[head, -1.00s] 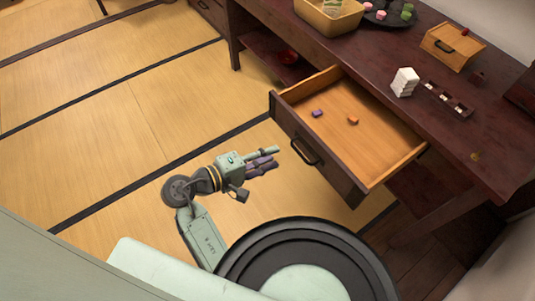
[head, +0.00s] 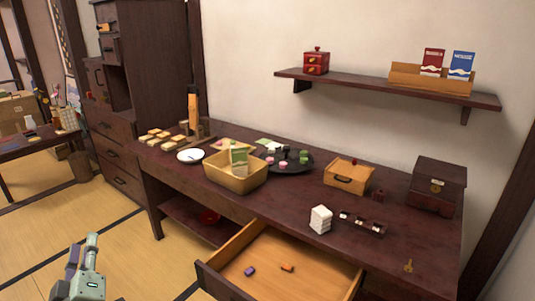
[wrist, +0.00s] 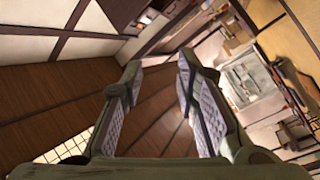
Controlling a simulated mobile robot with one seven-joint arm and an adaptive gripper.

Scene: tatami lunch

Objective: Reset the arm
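My gripper (wrist: 157,85) is open and empty in the wrist view, its two padded fingers well apart with nothing between them. The wrist view looks toward the room's walls and ceiling. In the head view my gripper (head: 90,242) shows at the lower left, raised above the tatami, left of the open drawer (head: 231,245) and apart from it. The rest of my arm is out of the head view.
The drawer sticks out of the dark desk (head: 285,197) and holds a purple piece (head: 249,270) and an orange piece (head: 287,267). Tatami (head: 130,240) lies clear at left.

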